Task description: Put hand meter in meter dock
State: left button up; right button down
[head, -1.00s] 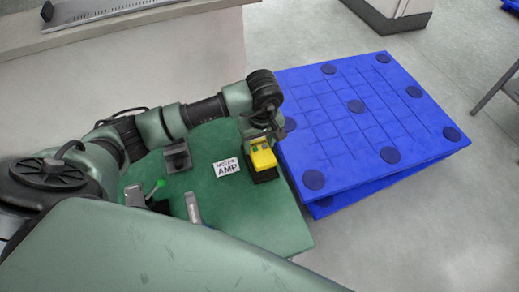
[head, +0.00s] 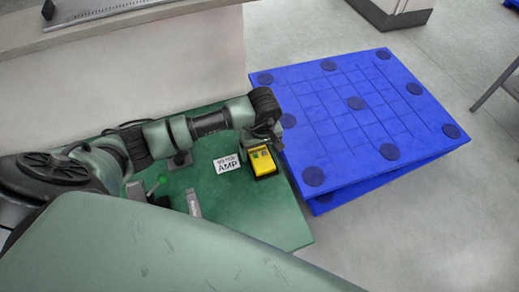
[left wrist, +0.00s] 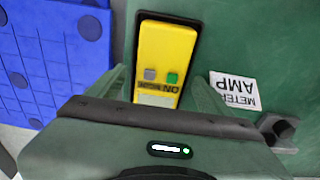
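The hand meter (head: 262,162) is yellow with a grey and a green button. It lies in the dark meter dock (head: 269,177) near the right edge of the green table; the dock's dark rim (left wrist: 193,27) frames it in the left wrist view. The "METER AMP" card (head: 227,164) lies beside it. My left gripper (head: 263,142) is at the meter's far end in the head view. In the left wrist view its fingers (left wrist: 160,82) are spread on either side of the meter, with gaps. My right gripper is not in view.
A blue pallet (head: 355,130) stands close on the right. A pale wall or counter (head: 130,65) is behind.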

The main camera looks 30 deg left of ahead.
aim_at(261, 158)
pick_arm(q)
jog(key=shift+r, duration=0.1)
jog(key=shift+r+p, duration=0.2)
jog(key=shift+p, duration=0.1)
jog(key=shift+r+b, duration=0.35)
jog(key=shift+b, duration=0.05)
notch_tip(261, 158, up, 11)
jog(key=s+d+b, duration=0.1)
jog(key=b, duration=0.1)
jog(key=shift+b, duration=0.4)
